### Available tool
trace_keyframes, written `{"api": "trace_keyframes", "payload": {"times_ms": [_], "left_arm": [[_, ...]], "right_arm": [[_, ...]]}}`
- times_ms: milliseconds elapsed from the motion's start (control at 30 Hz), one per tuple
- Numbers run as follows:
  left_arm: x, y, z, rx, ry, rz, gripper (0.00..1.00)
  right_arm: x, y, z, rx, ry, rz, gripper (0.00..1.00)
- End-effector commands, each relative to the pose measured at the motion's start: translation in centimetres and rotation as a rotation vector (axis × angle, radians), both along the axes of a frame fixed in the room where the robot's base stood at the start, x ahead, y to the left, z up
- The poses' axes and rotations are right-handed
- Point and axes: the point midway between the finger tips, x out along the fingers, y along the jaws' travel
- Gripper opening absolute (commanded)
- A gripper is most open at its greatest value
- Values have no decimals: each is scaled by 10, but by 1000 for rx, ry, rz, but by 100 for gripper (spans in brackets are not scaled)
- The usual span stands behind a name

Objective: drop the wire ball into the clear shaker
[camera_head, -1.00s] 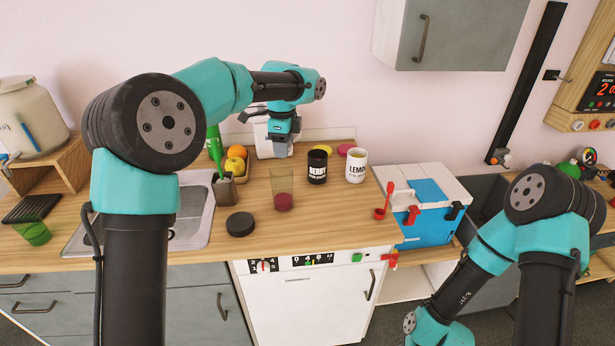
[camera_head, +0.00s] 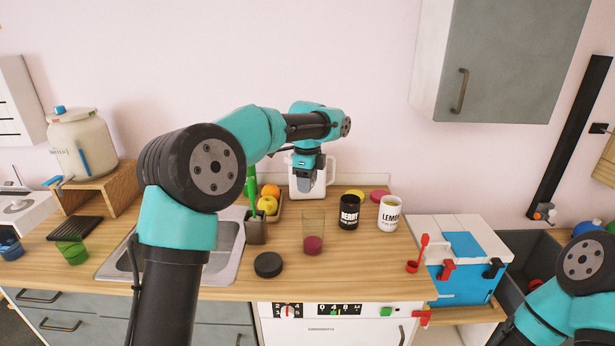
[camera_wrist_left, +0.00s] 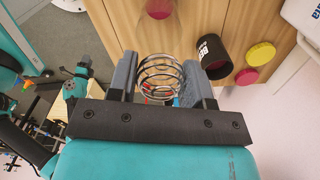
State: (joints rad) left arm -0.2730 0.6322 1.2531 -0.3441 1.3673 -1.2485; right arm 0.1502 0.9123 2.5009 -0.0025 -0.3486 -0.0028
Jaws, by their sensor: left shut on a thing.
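My left gripper (camera_head: 307,176) is above the back of the counter, in front of a white pitcher in the head view. In the left wrist view its jaws (camera_wrist_left: 162,80) are shut on the wire ball (camera_wrist_left: 160,77), a round cage of silvery wire loops. The ball is too small to make out in the head view. The clear shaker (camera_head: 313,228) stands upright on the counter, nearer the front than the gripper, with something dark pink at its bottom. It also shows partly at the top of the left wrist view (camera_wrist_left: 159,9). My right gripper is out of view.
Right of the shaker stand the black BERRY mug (camera_head: 349,212) and white LEMON mug (camera_head: 389,213). A black puck (camera_head: 268,264) lies to its front left. Left are a utensil holder (camera_head: 256,230) and a fruit tray. The white pitcher (camera_head: 328,172) is behind.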

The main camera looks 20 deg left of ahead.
Motion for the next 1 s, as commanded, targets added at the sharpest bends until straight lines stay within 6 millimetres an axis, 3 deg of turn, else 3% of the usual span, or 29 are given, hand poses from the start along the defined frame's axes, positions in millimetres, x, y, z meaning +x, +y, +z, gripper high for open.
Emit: {"api": "trace_keyframes", "payload": {"times_ms": [300, 733, 767, 1000], "left_arm": [[0, 0, -32, 0, 1, -1, 23], [0, 0, -40, 0, 0, 0, 23], [0, 0, -40, 0, 0, 0, 47], [0, 0, -40, 0, -1, 0, 70]], "right_arm": [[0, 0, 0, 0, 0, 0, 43], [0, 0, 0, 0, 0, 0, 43], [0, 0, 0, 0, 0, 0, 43], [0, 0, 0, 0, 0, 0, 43]]}}
